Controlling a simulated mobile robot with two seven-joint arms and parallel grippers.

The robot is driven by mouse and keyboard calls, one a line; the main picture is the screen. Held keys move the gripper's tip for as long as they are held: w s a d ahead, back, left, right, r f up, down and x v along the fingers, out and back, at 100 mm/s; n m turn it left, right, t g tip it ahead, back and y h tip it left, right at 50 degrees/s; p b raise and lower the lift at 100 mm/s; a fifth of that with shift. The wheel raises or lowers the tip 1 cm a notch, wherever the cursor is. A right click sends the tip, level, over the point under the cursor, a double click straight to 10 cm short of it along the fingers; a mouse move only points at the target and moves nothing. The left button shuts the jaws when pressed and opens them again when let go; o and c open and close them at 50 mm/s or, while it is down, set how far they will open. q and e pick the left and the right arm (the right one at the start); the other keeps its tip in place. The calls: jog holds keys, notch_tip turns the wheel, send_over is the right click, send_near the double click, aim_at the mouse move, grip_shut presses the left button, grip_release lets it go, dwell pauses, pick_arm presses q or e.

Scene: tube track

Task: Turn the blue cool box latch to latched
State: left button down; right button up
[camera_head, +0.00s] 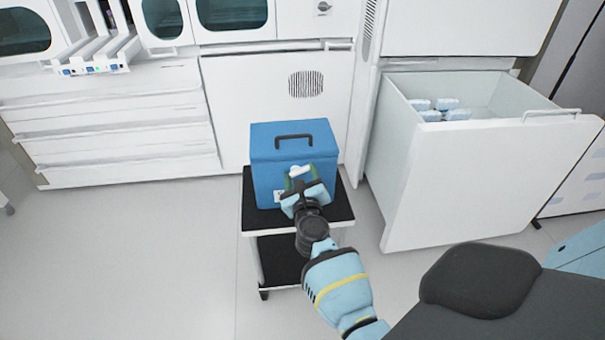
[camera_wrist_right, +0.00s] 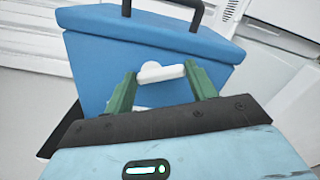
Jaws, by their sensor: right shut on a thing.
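The blue cool box (camera_head: 269,148) stands on a cart, its lid down and its dark handle (camera_head: 293,138) on top. It also shows in the right wrist view (camera_wrist_right: 90,62). The white latch (camera_wrist_right: 160,72) is on the front face of the box, below the lid edge; it lies roughly crosswise there, with a rounded middle. My right gripper (camera_head: 302,177) is at the front of the box, its green fingers (camera_wrist_right: 160,84) at the two ends of the latch and shut on it. The latch shows only small in the head view. My left gripper is not in view.
The black-topped cart (camera_head: 341,207) has a lower shelf. To the right, an open white drawer (camera_head: 415,165) holds several light-blue packs (camera_head: 447,110) and juts into the room. White cabinets (camera_head: 110,135) line the back. The floor (camera_head: 130,245) on the left is clear.

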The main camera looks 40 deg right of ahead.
jog(key=n+p, duration=0.1)
jog(key=n, duration=0.1)
jog(key=n+p, duration=0.1)
jog(key=n, duration=0.1)
jog(key=shift+w+a+r+n, duration=0.15)
jog(key=shift+r+n, duration=0.15)
jog(key=shift+r, duration=0.05)
jog(key=n+p, duration=0.1)
jog(key=n, duration=0.1)
jog(key=shift+a+n+p, duration=0.15)
jog(key=shift+n+p, duration=0.2)
jog(key=shift+n, duration=0.05)
jog(key=n+p, duration=0.1)
jog(key=n, duration=0.2)
jog(key=shift+w+a+n+p, duration=0.15)
jog(key=shift+w+n+p, duration=0.05)
jog(key=shift+n+p, duration=0.2)
jog(key=shift+a+n, duration=0.1)
jog(key=shift+n, duration=0.7)
jog(key=o, duration=1)
jog(key=shift+f, duration=0.1)
